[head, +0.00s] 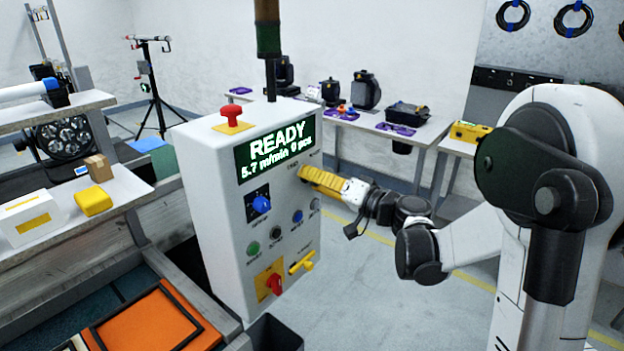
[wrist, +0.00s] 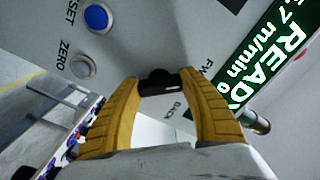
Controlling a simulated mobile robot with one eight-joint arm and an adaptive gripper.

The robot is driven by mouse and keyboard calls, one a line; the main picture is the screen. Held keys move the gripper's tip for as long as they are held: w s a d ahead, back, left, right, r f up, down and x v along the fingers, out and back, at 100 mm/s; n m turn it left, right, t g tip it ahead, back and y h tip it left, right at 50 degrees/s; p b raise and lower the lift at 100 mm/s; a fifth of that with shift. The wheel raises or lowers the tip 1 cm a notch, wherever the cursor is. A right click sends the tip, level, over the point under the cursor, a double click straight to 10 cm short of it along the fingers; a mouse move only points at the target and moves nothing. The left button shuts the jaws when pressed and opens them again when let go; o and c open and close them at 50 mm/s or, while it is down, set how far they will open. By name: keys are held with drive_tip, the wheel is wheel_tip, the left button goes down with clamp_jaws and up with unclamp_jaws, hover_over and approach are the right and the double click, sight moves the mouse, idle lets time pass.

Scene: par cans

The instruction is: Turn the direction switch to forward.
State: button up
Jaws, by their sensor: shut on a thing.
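The direction switch (wrist: 158,78) is a small black knob on the grey control panel, between my fingertips in the wrist view. The labels FWD (wrist: 208,70) and BACK (wrist: 167,110) are printed beside it. My gripper (wrist: 160,82) has its two yellow fingers shut on the knob. In the head view my gripper (head: 304,173) reaches the panel's right side from the right, just beside the display, and its fingers hide the switch there. The control box (head: 210,180) stands upright. Its display (head: 275,150) reads READY. I cannot tell which way the switch points.
The panel carries a blue knob (head: 261,204), several push buttons, a red switch (head: 274,284) on a yellow plate, and a yellow handle (head: 301,264). A red mushroom button (head: 231,113) sits on top. The floor (head: 380,280) right of the box is clear.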

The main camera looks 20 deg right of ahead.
drive_tip(key=o, duration=1.2)
drive_tip(key=shift+s+d, duration=0.1)
drive_tip(key=v, duration=1.1)
drive_tip(key=shift+s+d, duration=0.15)
drive_tip(key=shift+s, duration=0.15)
